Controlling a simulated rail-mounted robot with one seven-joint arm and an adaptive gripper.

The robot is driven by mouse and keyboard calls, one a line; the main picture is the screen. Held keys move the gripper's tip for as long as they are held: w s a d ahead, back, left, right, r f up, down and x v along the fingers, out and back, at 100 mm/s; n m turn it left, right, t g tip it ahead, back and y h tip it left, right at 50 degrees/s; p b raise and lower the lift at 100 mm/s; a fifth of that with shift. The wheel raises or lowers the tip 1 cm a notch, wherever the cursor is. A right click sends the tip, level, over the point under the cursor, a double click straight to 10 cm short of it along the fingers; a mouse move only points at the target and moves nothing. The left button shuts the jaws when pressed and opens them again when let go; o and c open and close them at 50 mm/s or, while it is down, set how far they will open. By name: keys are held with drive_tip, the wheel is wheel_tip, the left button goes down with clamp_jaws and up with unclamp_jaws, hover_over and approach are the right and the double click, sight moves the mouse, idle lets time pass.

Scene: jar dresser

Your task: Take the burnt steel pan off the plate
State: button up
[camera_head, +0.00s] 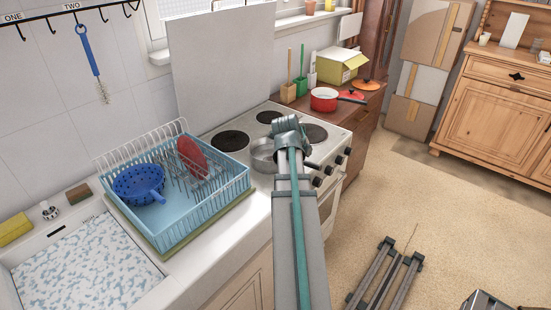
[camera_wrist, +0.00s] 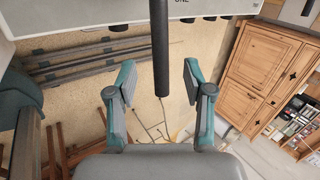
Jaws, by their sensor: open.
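The steel pan (camera_head: 262,157) sits on the stove (camera_head: 290,105) at its near-left cooking spot, partly hidden behind my arm. The plate under it is hidden, and any burn marks inside are too small to tell. My gripper shows in the head view over the stove's front, hiding part of the pan. In the wrist view my gripper (camera_wrist: 158,70) is open. A long black handle (camera_wrist: 161,45), apparently the pan's, reaches down from the top edge between the two fingers. Gaps show on both sides, so neither finger appears to touch it.
Other dark hotplates (camera_head: 230,140) are bare. A red pan (camera_head: 324,100) stands on the wooden cabinet beyond the stove. A blue dish rack (camera_head: 170,220) with a blue colander (camera_head: 139,184) is left of the stove. A white panel (camera_head: 222,70) stands behind.

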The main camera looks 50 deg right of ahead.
sight(305, 162)
drive_tip(key=shift+p+x, duration=1.05)
drive_tip(key=shift+x, duration=1.9)
drive_tip(key=shift+w, duration=0.1)
drive_tip(key=shift+r, duration=0.1)
clamp_jaws()
